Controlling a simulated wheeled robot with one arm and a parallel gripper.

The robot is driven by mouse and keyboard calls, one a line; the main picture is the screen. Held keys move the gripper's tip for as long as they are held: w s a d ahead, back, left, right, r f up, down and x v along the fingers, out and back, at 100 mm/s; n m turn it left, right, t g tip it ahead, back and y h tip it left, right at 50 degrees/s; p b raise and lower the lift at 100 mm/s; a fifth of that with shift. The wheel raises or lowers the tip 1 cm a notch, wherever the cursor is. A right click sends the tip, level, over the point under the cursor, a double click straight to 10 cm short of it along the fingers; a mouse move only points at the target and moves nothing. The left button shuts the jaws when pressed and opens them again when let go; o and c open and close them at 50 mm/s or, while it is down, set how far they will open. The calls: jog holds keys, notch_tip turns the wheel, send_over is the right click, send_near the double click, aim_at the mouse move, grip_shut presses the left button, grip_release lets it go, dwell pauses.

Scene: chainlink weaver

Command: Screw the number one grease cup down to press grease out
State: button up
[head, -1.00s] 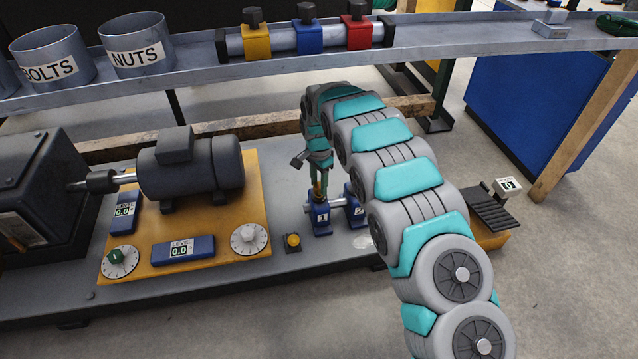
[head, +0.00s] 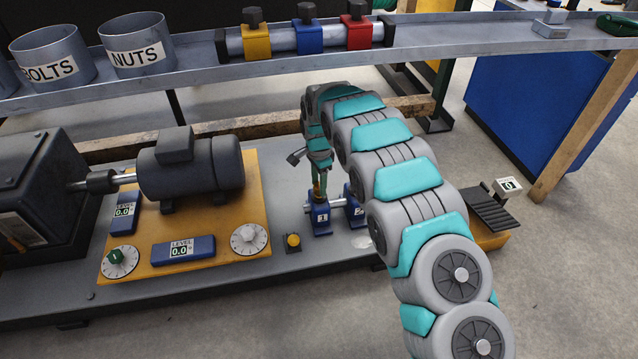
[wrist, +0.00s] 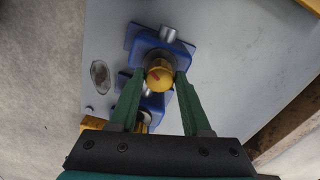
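The number one grease cup is a small brass cup with a red mark on top. It stands upright on the blue bearing block marked 1 (head: 320,219). In the wrist view the cup (wrist: 159,76) is seen from above, between the green fingertips of my gripper (wrist: 159,79). The fingers appear closed against its two sides. In the head view my gripper (head: 319,180) points down onto the cup and hides much of it. The block marked 2 (head: 354,206) stands just to the right, partly behind my arm.
A yellow plate with a motor (head: 190,175), dials and level displays is to the left. A black button box with a yellow button (head: 293,241) sits near block 1. A shelf (head: 200,70) with bins runs above. A pedal (head: 490,210) is at the right.

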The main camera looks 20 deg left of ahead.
jog(key=o, duration=0.3)
jog(key=shift+o, duration=0.2)
jog(key=shift+r, duration=0.1)
notch_tip(320, 180, up, 4)
jog(key=shift+f+p, duration=0.1)
jog(key=shift+p, duration=0.35)
jog(key=shift+s+d+f, duration=0.2)
jog(key=shift+s+d, duration=0.2)
jog(key=shift+s, duration=0.3)
jog(key=s+d+r+b, duration=0.1)
jog(key=s+d+b, duration=0.1)
jog(key=s+d, duration=0.5)
jog(key=s, duration=0.5)
jog(key=shift+s+d+r, duration=0.15)
jog(key=shift+d+r, duration=0.05)
jog(key=shift+r, duration=0.05)
